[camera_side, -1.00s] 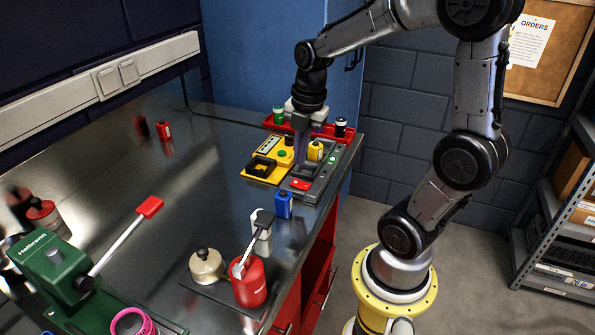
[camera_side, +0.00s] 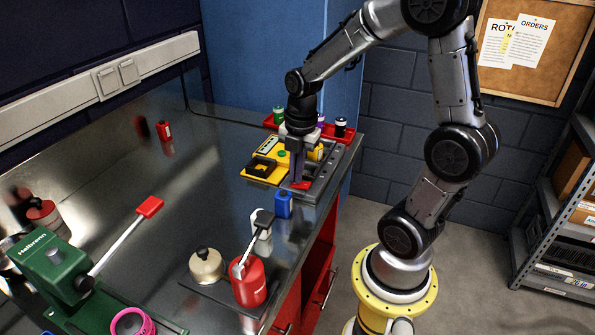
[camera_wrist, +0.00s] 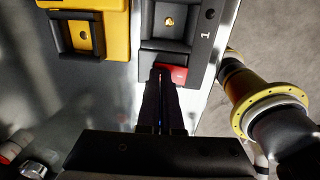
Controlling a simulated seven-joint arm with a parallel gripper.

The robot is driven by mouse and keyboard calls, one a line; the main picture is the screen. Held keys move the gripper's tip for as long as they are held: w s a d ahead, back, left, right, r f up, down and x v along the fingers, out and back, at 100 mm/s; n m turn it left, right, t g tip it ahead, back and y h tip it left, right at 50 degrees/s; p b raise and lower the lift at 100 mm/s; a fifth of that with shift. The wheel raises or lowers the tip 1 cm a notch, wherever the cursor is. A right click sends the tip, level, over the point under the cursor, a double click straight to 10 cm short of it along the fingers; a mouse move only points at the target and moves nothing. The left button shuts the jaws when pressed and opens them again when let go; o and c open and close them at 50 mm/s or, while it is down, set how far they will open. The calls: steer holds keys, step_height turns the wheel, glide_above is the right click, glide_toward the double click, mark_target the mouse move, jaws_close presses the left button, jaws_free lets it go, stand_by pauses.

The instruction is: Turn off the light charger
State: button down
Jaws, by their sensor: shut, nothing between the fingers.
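A grey unit with bays (camera_side: 325,182), which looks like the light charger, lies at the bench's right edge. It has a red rocker or button (camera_side: 303,184) at its near end. In the wrist view, the grey unit (camera_wrist: 205,40) carries a "1", and its red part (camera_wrist: 177,73) is partly covered by my fingers. My gripper (camera_side: 298,182) is shut and empty, pointing down at the red part. Its fingertips (camera_wrist: 161,72) lie over or against the red part's left side; whether they touch or press it I cannot tell.
A yellow unit (camera_side: 252,170) with a black bay sits just left. A red tray (camera_side: 270,125) with small bottles is behind. The bench middle is clear.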

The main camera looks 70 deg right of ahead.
mark_target(304, 184)
steer(key=shift+s+f, duration=0.15)
steer(key=shift+s, duration=0.05)
steer(key=shift+s, duration=0.7)
steer(key=shift+r, duration=0.25)
steer(key=shift+r, duration=0.55)
step_height(304, 184, up, 13)
steer(key=s, duration=0.1)
steer(key=shift+s+f, duration=0.15)
steer(key=shift+s, duration=0.2)
steer(key=shift+w+d+t, duration=0.1)
steer(key=shift+w+t, duration=0.2)
steer(key=shift+w, duration=0.45)
